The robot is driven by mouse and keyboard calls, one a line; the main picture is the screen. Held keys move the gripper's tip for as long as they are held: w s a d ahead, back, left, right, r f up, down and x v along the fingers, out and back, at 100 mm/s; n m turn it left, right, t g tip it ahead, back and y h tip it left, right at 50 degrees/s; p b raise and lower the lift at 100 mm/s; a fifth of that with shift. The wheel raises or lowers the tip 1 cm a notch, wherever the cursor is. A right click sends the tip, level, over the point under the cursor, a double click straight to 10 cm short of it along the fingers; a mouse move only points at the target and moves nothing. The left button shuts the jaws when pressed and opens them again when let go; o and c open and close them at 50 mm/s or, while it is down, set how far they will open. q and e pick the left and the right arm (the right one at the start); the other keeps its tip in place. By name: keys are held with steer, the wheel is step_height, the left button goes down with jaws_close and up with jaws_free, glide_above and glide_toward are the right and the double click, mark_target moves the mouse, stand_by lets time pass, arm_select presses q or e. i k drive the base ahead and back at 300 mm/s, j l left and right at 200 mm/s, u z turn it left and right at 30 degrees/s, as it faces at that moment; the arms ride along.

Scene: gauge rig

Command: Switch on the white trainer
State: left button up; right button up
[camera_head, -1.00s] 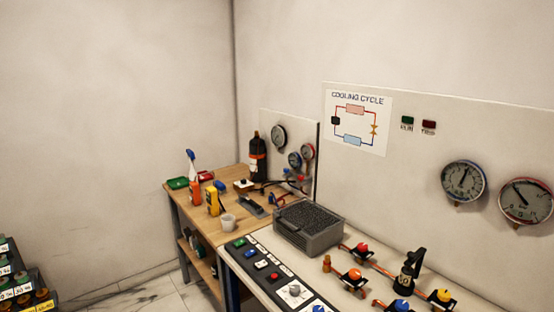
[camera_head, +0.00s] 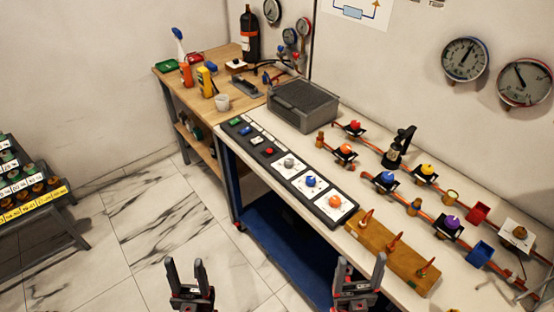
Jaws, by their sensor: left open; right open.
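The white trainer (camera_head: 307,148) is a long pale bench with an upright back panel. Along its front edge runs a dark control strip. The strip holds a green button (camera_head: 235,121), a blue rocker (camera_head: 245,130), a white switch (camera_head: 256,140) and a red button (camera_head: 269,151). Further along are a grey knob (camera_head: 289,162), a blue knob (camera_head: 310,181) and an orange knob (camera_head: 335,201). My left gripper (camera_head: 186,268) is open and empty, over the floor in front of the bench. My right gripper (camera_head: 360,265) is open and empty, near the bench's front edge, apart from the controls.
A grey finned box (camera_head: 303,104) and copper lines with coloured valves stand on the bench. A wooden block (camera_head: 392,258) with copper pieces is at its front right. A wooden workbench (camera_head: 165,75) adjoins at the back; a rack (camera_head: 30,190) stands left. The marble floor between is clear.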

mark_target(258, 140)
steer(key=i+j+z, duration=0.25)
steer(key=i, duration=0.2)
steer(key=i+j+z, duration=0.2)
steer(key=i, duration=0.2)
